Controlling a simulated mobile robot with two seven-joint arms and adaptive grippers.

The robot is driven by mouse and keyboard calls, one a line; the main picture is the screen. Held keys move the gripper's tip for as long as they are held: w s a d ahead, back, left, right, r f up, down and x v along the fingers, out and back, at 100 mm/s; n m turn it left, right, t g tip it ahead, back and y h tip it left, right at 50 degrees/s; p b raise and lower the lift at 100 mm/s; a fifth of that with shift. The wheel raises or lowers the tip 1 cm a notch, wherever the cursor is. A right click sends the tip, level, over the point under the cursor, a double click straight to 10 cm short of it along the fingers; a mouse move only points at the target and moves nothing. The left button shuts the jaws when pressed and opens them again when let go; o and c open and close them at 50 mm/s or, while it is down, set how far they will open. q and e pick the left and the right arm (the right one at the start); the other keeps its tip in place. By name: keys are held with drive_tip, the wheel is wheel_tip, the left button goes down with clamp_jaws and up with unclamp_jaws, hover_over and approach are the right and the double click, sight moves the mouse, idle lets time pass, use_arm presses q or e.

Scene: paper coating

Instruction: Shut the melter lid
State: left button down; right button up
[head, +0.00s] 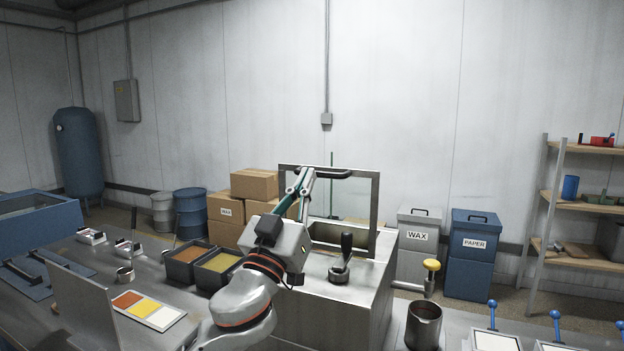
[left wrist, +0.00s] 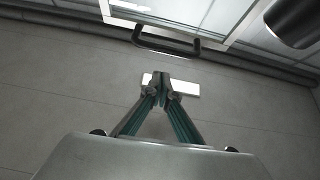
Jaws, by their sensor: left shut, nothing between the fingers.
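The melter (head: 376,290) is a steel box at the middle of the bench, with its opening showing. Its lid (head: 374,205) stands upright at the back, a metal frame around a clear pane. A dark bar handle (head: 330,172) runs along the lid's top edge; it also shows in the left wrist view (left wrist: 165,46), below the lid frame. My left gripper (head: 304,176) is shut and empty, raised in front of the lid near the handle's left end. In the left wrist view its closed fingertips (left wrist: 162,77) appear apart from the handle. My right gripper is out of view.
A dark-handled tool (head: 342,262) stands on the melter's top. Two open bins (head: 218,266) sit left of my arm. A metal pot (head: 423,326) stands to the right. Cardboard boxes (head: 254,184), a WAX bin (head: 416,262) and a PAPER bin (head: 470,270) stand behind the bench.

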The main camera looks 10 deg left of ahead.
use_arm(q)
drive_tip(key=shift+w+d+f, duration=0.2)
drive_tip(key=shift+w+f, duration=0.1)
drive_tip(key=shift+w, duration=0.5)
drive_tip(key=shift+w+d+f, duration=0.15)
drive_tip(key=shift+w+f, duration=0.1)
drive_tip(key=shift+w, duration=0.5)
